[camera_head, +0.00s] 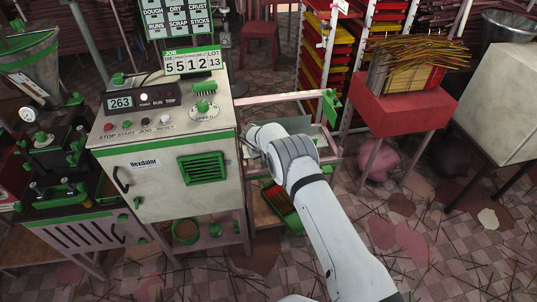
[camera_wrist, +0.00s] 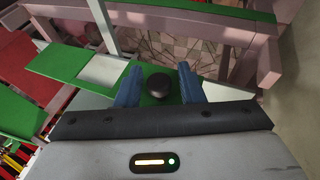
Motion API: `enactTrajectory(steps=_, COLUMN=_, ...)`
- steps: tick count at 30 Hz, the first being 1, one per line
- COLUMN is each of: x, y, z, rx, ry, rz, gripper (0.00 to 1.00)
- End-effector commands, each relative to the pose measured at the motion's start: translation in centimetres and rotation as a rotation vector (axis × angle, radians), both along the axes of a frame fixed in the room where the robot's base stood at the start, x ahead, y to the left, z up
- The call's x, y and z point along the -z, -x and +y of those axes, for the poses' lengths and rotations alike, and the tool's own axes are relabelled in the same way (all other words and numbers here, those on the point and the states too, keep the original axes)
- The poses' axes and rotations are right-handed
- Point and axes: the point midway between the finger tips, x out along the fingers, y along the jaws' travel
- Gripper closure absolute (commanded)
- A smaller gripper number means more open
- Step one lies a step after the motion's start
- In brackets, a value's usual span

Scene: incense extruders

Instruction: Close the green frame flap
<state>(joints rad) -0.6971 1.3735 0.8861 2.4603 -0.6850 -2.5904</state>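In the wrist view, a green flat panel (camera_wrist: 62,62) with a pale rectangular area beside it lies ahead and left of my gripper (camera_wrist: 159,80). It looks like part of the green frame flap, but I cannot tell how far it stands open. A round black knob (camera_wrist: 158,84) sits on a green surface between my two blue fingers. The fingers are apart, with a visible gap on each side of the knob. In the head view, my white arm reaches to the pinkish frame (camera_head: 285,98) beside the machine, and hides my gripper and most of the flap.
The cream machine (camera_head: 165,160) with green trim stands left of my arm. A green bracket (camera_head: 330,106) sits at the frame's right end. A red stand (camera_head: 405,98) with incense sticks is to the right. Sticks litter the tiled floor. In the wrist view, a pinkish rail (camera_wrist: 150,24) runs beyond the fingers.

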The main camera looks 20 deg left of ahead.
Motion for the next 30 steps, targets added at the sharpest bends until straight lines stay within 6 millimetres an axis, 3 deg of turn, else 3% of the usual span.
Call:
enactTrajectory(steps=11, x=-0.6, y=0.0, z=0.0, rx=0.001, ry=0.000, rz=-0.001, gripper=0.61)
enactTrajectory(steps=24, x=-8.1, y=0.0, z=-0.1, rx=0.001, ry=0.000, rz=-0.002, gripper=0.61)
enactTrajectory(steps=30, x=-9.8, y=0.0, z=-0.1, rx=0.002, ry=0.001, rz=0.000, gripper=0.61)
